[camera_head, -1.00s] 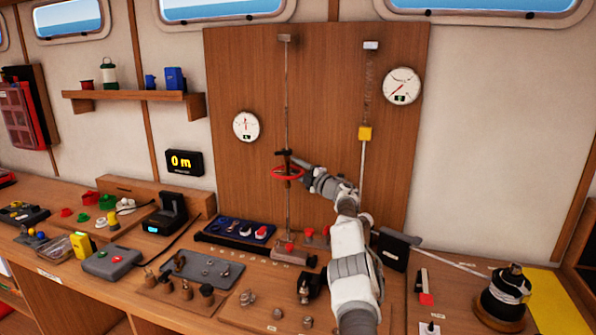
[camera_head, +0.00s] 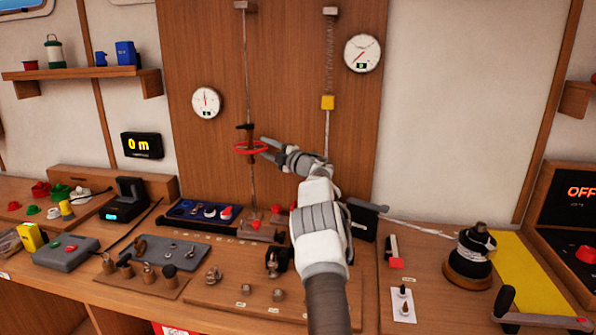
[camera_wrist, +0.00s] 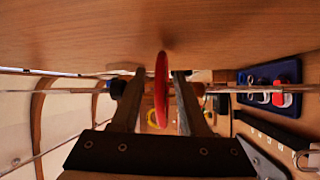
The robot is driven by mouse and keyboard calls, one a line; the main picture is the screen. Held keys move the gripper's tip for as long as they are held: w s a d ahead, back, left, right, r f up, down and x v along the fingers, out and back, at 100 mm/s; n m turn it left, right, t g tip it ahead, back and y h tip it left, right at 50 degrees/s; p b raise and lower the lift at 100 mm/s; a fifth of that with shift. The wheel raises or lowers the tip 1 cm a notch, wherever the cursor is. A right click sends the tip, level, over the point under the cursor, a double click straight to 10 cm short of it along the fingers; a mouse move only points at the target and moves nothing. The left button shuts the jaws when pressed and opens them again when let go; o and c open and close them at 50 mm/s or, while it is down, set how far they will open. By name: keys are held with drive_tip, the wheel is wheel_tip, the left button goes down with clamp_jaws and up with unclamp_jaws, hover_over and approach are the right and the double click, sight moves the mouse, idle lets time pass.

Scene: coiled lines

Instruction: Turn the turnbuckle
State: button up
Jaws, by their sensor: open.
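The turnbuckle stands on a vertical line on the wooden board, with a dark body and a red ring (camera_head: 237,147) around it. The red ring also shows edge-on in the wrist view (camera_wrist: 161,88). My gripper (camera_head: 265,149) comes in from the right, level with the ring. In the wrist view my gripper (camera_wrist: 157,88) is open, one finger on each side of the ring. Gaps show between the ring and the fingers, the right one narrower. The turnbuckle's body runs across behind the fingers, which partly hide it. I cannot tell whether anything touches.
A second line with a spring and yellow block (camera_head: 327,102) hangs to the right. Two dials, the left dial (camera_head: 206,102) and right dial (camera_head: 362,53), are on the board. Below, the bench holds a blue tray (camera_head: 180,209) and a grey mat (camera_head: 150,255).

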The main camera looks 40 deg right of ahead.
drive_tip(key=b+v, duration=0.1)
drive_tip(key=v, duration=1.3)
drive_tip(key=shift+o, duration=0.3)
drive_tip(key=shift+r, duration=0.15)
